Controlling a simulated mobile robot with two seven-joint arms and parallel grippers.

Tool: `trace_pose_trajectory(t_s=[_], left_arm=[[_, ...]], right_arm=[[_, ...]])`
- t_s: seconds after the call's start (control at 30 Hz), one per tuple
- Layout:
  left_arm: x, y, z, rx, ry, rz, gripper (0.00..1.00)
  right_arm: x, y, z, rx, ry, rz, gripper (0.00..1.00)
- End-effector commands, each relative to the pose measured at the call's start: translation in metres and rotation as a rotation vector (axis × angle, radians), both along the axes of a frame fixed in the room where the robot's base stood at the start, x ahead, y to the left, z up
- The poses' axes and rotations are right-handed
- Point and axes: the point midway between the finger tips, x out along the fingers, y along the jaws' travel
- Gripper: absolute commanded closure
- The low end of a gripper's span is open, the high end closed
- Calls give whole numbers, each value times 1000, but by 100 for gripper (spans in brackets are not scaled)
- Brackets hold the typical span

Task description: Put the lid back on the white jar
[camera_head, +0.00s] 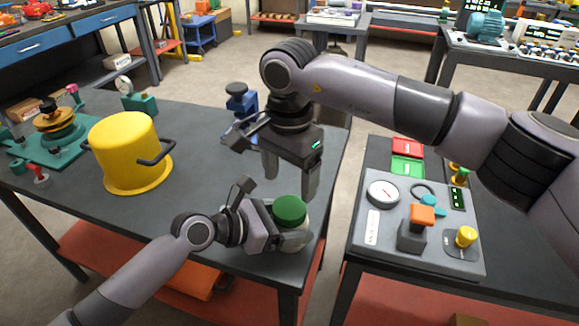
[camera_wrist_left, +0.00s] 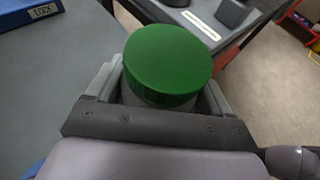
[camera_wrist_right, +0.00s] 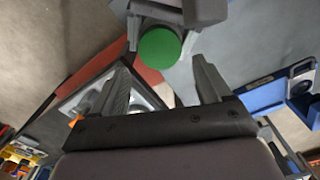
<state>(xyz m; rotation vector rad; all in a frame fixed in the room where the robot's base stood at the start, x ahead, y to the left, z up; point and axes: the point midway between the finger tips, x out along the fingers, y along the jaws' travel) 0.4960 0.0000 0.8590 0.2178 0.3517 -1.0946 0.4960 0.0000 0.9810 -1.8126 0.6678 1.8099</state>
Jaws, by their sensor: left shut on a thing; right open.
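The white jar (camera_head: 296,238) stands near the front right corner of the dark table, with the green lid (camera_head: 290,209) on top of it. In the left wrist view the green lid (camera_wrist_left: 168,60) looks level and covers the jar's mouth. My left gripper (camera_head: 277,236) is shut around the jar's body, below the lid. It hides much of the jar. My right gripper (camera_head: 291,180) is open and empty above the lid, fingers pointing down. In the right wrist view the lid (camera_wrist_right: 159,48) lies beyond the open fingers (camera_wrist_right: 168,80). How tightly the lid sits cannot be seen.
A yellow pot (camera_head: 128,150) stands upside down on the left of the table. A blue device (camera_head: 240,108) stands behind my right gripper. A control panel (camera_head: 418,225) with knobs and a gauge is on the separate table at right. A gap separates the tables.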

Motion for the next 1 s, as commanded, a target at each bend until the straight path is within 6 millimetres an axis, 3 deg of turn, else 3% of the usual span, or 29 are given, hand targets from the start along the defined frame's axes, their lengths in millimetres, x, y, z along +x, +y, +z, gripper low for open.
trace_pose_trajectory(t_s=[0.2,0.4,0.77,0.8,0.93,1.0], left_arm=[[0,0,1,-1,-1,1,100],[0,0,1,-1,0,0,100],[0,0,1,-1,0,0,100],[0,0,1,-1,0,0,100],[0,0,1,-1,0,0,100],[0,0,1,-2,-1,0,100]], right_arm=[[-1,0,-36,-1,5,-1,23],[-1,0,-58,-1,3,-1,23],[0,0,-63,1,1,0,23],[0,0,-63,1,1,-1,26],[0,0,-63,0,1,-1,68],[0,0,-63,0,1,-1,70]])
